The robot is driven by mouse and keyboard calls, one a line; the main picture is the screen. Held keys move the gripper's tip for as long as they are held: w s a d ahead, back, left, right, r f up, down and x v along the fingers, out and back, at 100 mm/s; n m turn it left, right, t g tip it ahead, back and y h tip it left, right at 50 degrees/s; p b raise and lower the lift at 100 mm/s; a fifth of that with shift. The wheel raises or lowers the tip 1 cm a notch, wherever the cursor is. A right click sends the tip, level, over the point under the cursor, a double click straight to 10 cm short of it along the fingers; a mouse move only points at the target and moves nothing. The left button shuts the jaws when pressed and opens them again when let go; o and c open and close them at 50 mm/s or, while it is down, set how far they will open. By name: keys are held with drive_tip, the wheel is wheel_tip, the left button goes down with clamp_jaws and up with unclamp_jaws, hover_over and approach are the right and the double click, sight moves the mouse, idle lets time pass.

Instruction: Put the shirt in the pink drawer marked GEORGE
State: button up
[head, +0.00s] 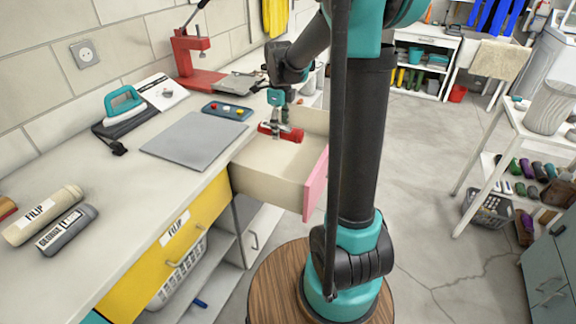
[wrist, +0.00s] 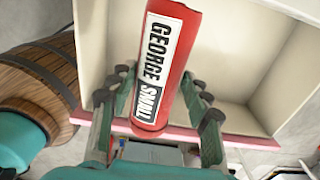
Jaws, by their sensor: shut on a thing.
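A red rolled shirt (head: 292,134) is between the fingers of my gripper (head: 279,124). In the wrist view the shirt (wrist: 164,66) has a label reading GEORGE SMALL, and a finger of my gripper (wrist: 160,88) is on each side of it. The drawer with the pink front (head: 316,183) is pulled open, and its cream inside is empty apart from the shirt over its far part. The drawer's inside (wrist: 235,75) also fills much of the wrist view. I cannot tell whether the shirt touches the drawer floor. The drawer's front marking is hidden.
A yellow drawer (head: 160,265) marked FILIP is shut at left. On the countertop lie a cream roll (head: 42,215) marked FILIP, a grey roll (head: 66,230) marked GEORGE, a grey board (head: 195,140), and an iron (head: 124,103). A wooden stool-like top (head: 270,285) stands by the drawer.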

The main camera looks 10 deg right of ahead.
wheel_tip(320, 180, down, 19)
drive_tip(key=shift+f, duration=0.1)
idle(0.4)
drive_tip(key=o, duration=1.4)
drive_tip(key=shift+f, duration=0.1)
drive_tip(key=shift+c, duration=0.2)
wheel_tip(320, 180, up, 12)
